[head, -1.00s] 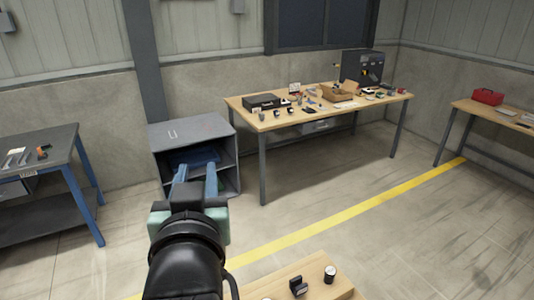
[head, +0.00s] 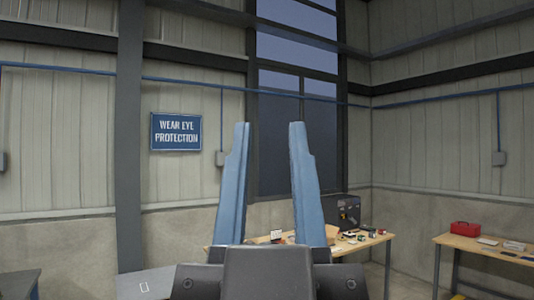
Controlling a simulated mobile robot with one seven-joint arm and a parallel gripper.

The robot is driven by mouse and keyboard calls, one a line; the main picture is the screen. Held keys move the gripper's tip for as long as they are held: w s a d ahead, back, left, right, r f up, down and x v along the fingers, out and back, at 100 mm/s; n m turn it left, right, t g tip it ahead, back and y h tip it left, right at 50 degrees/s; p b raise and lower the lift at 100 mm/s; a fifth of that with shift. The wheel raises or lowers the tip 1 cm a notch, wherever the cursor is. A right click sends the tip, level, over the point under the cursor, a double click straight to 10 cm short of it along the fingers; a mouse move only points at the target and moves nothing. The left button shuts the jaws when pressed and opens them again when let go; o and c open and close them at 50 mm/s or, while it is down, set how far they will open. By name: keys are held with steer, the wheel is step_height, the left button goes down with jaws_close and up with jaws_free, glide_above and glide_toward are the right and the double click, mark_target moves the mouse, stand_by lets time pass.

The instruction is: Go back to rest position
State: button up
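My gripper (head: 268,128) stands upright in the middle of the head view, its two blue fingers pointing up. The fingers are clearly apart, with nothing between them; only the wall and window show through the gap. The dark grey gripper body (head: 268,272) fills the bottom centre and hides part of the workbench behind it. My gripper touches nothing that I can see.
A wooden workbench (head: 375,240) with small items and a dark box (head: 341,212) stands behind, at right of centre. A second wooden table (head: 470,246) carries a red toolbox (head: 466,228). A grey cabinet top (head: 150,283) shows at bottom left. A blue sign (head: 176,132) hangs on the wall.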

step_height(320, 180, down, 9)
steer(key=b, duration=0.8)
steer(key=shift+a, duration=0.15)
steer(key=shift+r, duration=0.1)
